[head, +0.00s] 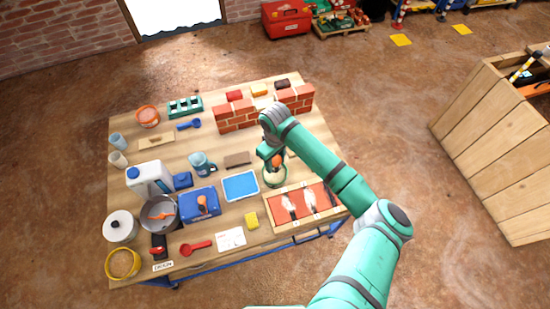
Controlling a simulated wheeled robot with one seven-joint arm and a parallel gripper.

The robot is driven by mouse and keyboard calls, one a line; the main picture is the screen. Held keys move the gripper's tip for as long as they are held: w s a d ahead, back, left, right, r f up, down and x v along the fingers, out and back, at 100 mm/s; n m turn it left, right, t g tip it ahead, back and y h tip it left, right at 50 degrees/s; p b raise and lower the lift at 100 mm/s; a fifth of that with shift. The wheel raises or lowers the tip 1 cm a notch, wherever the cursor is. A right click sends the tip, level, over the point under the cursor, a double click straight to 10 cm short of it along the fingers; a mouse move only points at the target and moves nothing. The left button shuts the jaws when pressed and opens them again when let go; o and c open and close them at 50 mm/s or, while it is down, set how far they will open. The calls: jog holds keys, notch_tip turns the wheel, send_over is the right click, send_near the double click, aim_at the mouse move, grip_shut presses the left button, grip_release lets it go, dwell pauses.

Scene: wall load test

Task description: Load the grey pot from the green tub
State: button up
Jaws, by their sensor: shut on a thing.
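The green tub (274,182) stands right of the middle of the table, with pale contents showing inside its rim. My gripper (276,160) is directly above it, pointing down, and is shut on an orange thing (277,161). The lower part of that thing and the fingertips are partly hidden, so I cannot tell whether it touches the tub's contents. The grey pot (149,222) stands at the table's left, apart from my gripper. An orange utensil (161,216) lies in or across the pot.
A low brick wall (240,117) stands behind the tub. A wooden tray with red panels (296,207) is in front of it, a blue tray (240,185) to its left.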

jog(key=shift+f, duration=2.6)
jog(key=shift+s+f, duration=0.1)
jog(key=shift+f, duration=0.5)
jog(key=shift+r, duration=3.6)
